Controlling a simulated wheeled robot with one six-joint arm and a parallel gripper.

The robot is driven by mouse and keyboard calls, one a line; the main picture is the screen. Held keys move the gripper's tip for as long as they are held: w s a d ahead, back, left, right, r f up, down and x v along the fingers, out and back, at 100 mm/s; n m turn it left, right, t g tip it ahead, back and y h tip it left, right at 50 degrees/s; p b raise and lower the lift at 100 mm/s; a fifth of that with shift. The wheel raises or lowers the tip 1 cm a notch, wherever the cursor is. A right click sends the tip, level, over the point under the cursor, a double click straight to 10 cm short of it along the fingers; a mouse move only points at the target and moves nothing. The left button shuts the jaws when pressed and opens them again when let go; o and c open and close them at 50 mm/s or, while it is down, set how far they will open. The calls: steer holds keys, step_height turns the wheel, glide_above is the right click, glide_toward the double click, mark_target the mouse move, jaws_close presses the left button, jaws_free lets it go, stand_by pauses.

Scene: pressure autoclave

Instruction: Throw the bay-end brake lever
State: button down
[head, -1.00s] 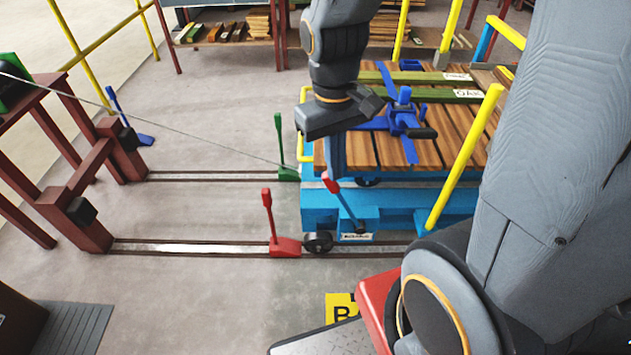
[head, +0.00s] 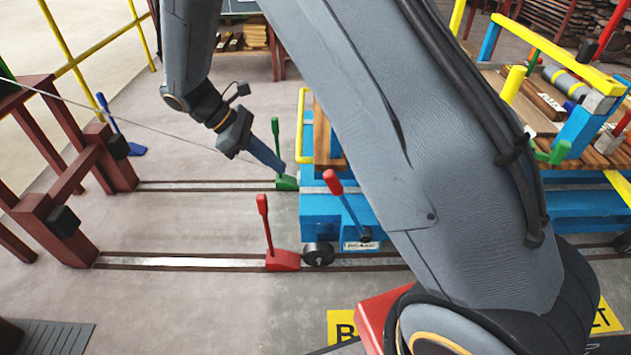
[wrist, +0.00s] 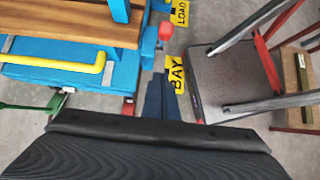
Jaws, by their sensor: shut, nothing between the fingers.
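The lever with the red knob (head: 332,181) stands on the near left end of the blue cart (head: 320,208). It leans up and to the left, above a small white label (head: 361,245) whose text I cannot read. In the wrist view its red knob (wrist: 165,31) shows ahead of the fingertips, apart from them. My gripper (head: 281,168) is shut and empty, left of the cart and of the knob. In the head view its tips overlap the green floor lever (head: 276,135); I cannot tell whether they touch. The shut fingers also show in the wrist view (wrist: 160,80).
A red floor lever (head: 264,225) stands on the near rail by the cart wheel. A blue lever (head: 110,120) stands far left beside the dark red frame (head: 60,190). A thin cable crosses from the left towards the cart. My arm covers much of the cart.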

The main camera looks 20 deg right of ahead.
steer(key=s+d+f, duration=0.3)
steer(key=d+f, duration=0.3)
steer(key=d, duration=0.3)
steer(key=shift+d+p, duration=0.25)
steer(key=shift+p, duration=0.1)
steer(key=shift+s, duration=0.1)
stand_by(0.3)
